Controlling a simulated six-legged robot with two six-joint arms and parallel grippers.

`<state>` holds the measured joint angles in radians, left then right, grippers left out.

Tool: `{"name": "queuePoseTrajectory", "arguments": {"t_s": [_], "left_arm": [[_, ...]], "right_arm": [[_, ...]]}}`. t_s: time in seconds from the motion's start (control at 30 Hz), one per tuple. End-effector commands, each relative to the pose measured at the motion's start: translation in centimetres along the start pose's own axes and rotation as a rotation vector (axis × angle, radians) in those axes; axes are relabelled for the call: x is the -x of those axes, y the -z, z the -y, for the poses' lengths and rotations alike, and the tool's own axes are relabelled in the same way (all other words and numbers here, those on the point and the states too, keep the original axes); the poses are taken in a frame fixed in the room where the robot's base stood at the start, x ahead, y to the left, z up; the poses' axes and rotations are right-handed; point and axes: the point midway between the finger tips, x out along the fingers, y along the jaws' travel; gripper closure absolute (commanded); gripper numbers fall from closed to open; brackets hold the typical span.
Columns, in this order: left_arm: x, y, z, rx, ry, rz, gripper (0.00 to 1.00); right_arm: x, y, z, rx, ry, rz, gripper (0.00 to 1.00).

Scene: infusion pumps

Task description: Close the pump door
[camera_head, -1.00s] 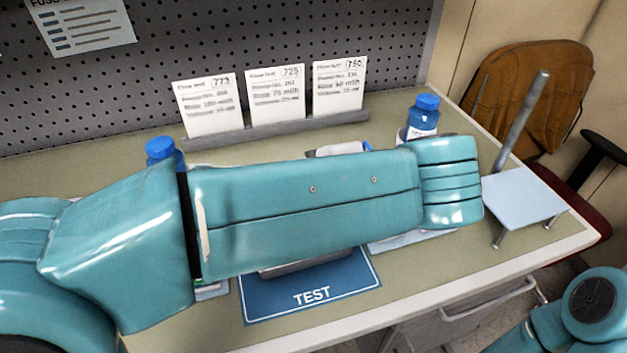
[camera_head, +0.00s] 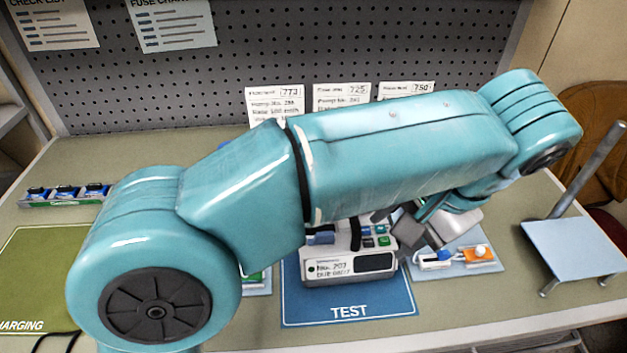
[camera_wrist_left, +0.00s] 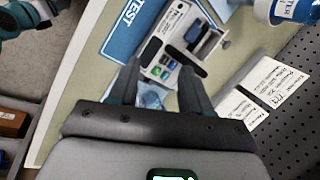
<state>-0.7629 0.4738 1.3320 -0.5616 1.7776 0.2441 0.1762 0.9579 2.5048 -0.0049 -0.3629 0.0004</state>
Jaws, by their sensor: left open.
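The pump (camera_head: 358,264) is a pale box with a dark label strip, a blue part and small coloured keys, standing on the blue TEST mat (camera_head: 300,312). It also shows in the left wrist view (camera_wrist_left: 165,62). My left gripper (camera_head: 390,221) is at the pump's right side, close to its keys. In the left wrist view its two dark fingers (camera_wrist_left: 157,72) are apart, pointing at the pump. A pale bluish piece (camera_wrist_left: 152,96) shows between them; I cannot tell whether it is the door or whether a finger touches it. My left arm hides the pump's back. My right gripper is not seen.
A pale mat with an orange-and-white item (camera_head: 474,254) lies right of the pump. A light-blue stand with a metal post (camera_head: 575,243) is at the far right. Cards (camera_head: 403,90) stand behind. A green charging mat (camera_head: 35,265) is at the left.

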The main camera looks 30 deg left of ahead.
Motion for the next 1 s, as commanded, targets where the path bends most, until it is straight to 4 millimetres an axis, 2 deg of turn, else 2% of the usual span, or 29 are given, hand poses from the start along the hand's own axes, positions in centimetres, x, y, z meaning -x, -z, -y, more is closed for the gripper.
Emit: {"name": "queuePoseTrajectory", "arguments": {"t_s": [0.03,0.17,0.27,0.3,0.4,0.5,0.6,0.77,1.0], "left_arm": [[1.5,0.7,1.7,0.072,-0.096,0.030,0.52],[1.9,2.6,4.9,0.238,-0.310,0.091,0.52],[1.9,3.7,8.7,0.375,-0.460,0.139,0.52],[1.7,4.0,10.6,0.436,-0.516,0.158,0.52],[0.4,4.0,15.7,0.580,-0.629,0.207,0.52],[-2.0,2.7,19.9,0.693,-0.675,0.260,0.52],[-4.2,1.1,22.4,0.765,-0.690,0.314,0.52],[-5.9,-0.3,23.8,0.814,-0.699,0.346,0.52],[-8.4,-0.5,21.5,0.813,-0.699,0.350,0.52]], "right_arm": [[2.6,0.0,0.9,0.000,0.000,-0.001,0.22],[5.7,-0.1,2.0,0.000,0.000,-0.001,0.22],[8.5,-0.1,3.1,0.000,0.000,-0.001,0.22],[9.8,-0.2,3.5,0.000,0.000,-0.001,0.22],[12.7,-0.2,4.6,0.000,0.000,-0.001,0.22],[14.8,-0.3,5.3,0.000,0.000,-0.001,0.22],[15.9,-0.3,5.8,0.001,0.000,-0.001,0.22],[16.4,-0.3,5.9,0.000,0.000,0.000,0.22],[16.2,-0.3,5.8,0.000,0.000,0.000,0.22]]}}
